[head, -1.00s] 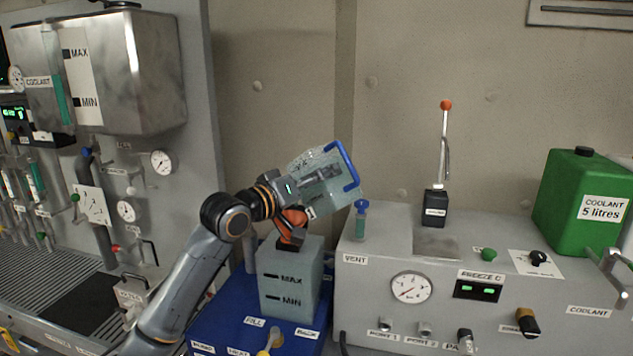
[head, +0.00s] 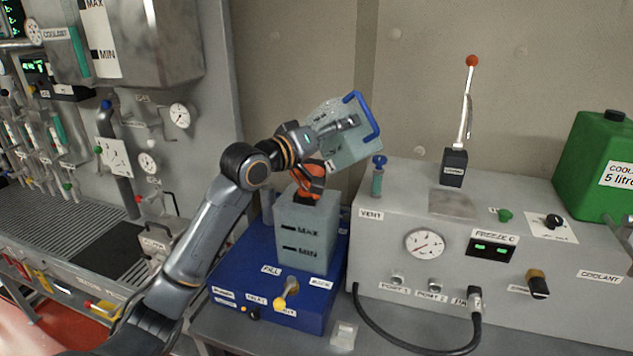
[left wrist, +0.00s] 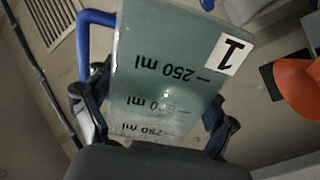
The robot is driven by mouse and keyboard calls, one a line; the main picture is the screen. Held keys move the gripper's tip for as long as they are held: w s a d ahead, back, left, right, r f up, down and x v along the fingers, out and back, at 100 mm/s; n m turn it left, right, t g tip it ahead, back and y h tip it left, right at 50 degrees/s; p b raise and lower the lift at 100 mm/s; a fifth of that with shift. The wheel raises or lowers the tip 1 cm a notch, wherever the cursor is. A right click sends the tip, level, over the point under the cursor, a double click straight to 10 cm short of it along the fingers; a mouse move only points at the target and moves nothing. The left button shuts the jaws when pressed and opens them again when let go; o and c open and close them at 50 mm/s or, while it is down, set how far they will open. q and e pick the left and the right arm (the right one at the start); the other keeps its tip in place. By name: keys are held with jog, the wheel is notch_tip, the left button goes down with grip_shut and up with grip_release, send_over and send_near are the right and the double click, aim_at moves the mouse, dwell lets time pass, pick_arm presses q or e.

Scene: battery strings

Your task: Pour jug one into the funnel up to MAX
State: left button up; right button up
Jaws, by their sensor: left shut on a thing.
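Jug one (head: 357,150), clear with a blue handle (head: 364,115), is held tilted above the tank in the head view. My left gripper (head: 345,123) is shut on it. In the left wrist view, jug one (left wrist: 165,75) carries a "1" label and upside-down ml marks, with a gripper finger on each side. The orange funnel (head: 313,178) stands on top of the translucent tank (head: 305,240), which has MAX and MIN marks. The funnel also shows in the left wrist view (left wrist: 297,88), beside the jug. I cannot make out a liquid stream or the tank's level.
The tank stands on a blue box (head: 240,262) with a yellow-handled valve (head: 285,292). A grey console (head: 390,235) with gauge, knobs and an upright orange-topped lever (head: 465,120) is close on the right. A green coolant can (head: 595,165) stands farther right.

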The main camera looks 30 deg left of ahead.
pick_arm(q)
jog(key=shift+r+p, duration=0.3)
jog(key=shift+r, duration=0.05)
jog(key=shift+r+n+p, duration=0.25)
jog(key=shift+n+p, duration=0.15)
jog(key=shift+p, duration=0.1)
jog(key=shift+r+n+p, duration=0.15)
jog(key=shift+n+p, duration=0.15)
jog(key=shift+p, duration=0.2)
jog(key=shift+r, duration=0.15)
dwell(0.9)
jog(key=shift+a+r+n+p, duration=0.1)
jog(key=shift+r+n+p, duration=0.1)
jog(key=shift+n+p, duration=0.4)
jog(key=shift+r, duration=0.15)
jog(key=shift+n, duration=0.3)
dwell(0.5)
